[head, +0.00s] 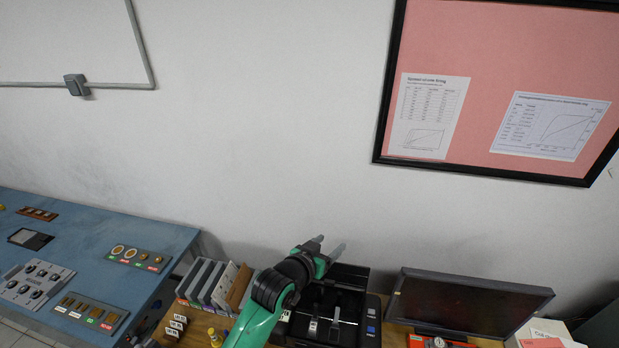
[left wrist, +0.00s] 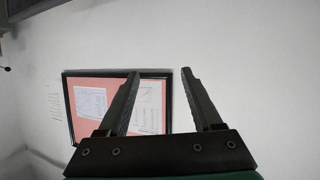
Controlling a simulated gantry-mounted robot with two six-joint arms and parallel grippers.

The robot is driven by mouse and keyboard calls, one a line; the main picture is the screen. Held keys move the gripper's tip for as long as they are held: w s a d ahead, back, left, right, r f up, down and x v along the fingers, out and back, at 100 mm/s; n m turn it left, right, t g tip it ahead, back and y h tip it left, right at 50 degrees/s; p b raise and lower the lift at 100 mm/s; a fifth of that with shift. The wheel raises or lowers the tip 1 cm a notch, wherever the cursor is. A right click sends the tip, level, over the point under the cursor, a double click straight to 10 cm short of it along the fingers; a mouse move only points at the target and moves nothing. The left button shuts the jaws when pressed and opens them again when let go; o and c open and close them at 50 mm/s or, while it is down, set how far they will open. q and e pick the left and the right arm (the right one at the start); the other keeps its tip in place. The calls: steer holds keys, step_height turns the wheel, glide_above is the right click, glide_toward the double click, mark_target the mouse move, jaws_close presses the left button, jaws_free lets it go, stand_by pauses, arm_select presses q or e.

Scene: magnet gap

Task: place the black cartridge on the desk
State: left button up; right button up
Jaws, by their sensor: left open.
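My left gripper (head: 328,246) is raised in front of the wall, above the back of a black open-topped unit. Its two fingers are apart with nothing between them; they also show empty in the left wrist view (left wrist: 160,74). The wooden desk (head: 396,334) shows along the bottom edge of the head view. The black unit (head: 345,276) stands on it, with grey metal parts inside, partly hidden by my left arm. I cannot pick out the black cartridge for certain in either view. My right gripper is not in view.
A dark monitor (head: 468,303) stands right of the black unit. A blue control console (head: 90,240) is at far left. A framed pink board (head: 490,75) hangs on the wall.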

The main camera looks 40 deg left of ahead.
arm_select(q)
steer(key=d+r+m+t, duration=0.1)
steer(key=d+r+t, duration=0.15)
steer(key=r, duration=0.85)
steer(key=d+r+t, duration=0.2)
steer(key=r+t, duration=0.1)
steer(key=r, duration=0.7)
steer(key=s+d+r+m+t+h, duration=0.1)
steer(key=s+d+r+t+h, duration=0.1)
steer(key=s+r, duration=0.8)
steer(key=s+d+r+m+t+h, duration=0.1)
steer(key=s+d+r+t, duration=0.4)
steer(key=s+r, duration=0.5)
step_height(320, 180, up, 6)
steer(key=shift+s+d+m+t+h, duration=0.25)
steer(key=shift+t+h, duration=0.25)
steer(key=shift+t, duration=0.45)
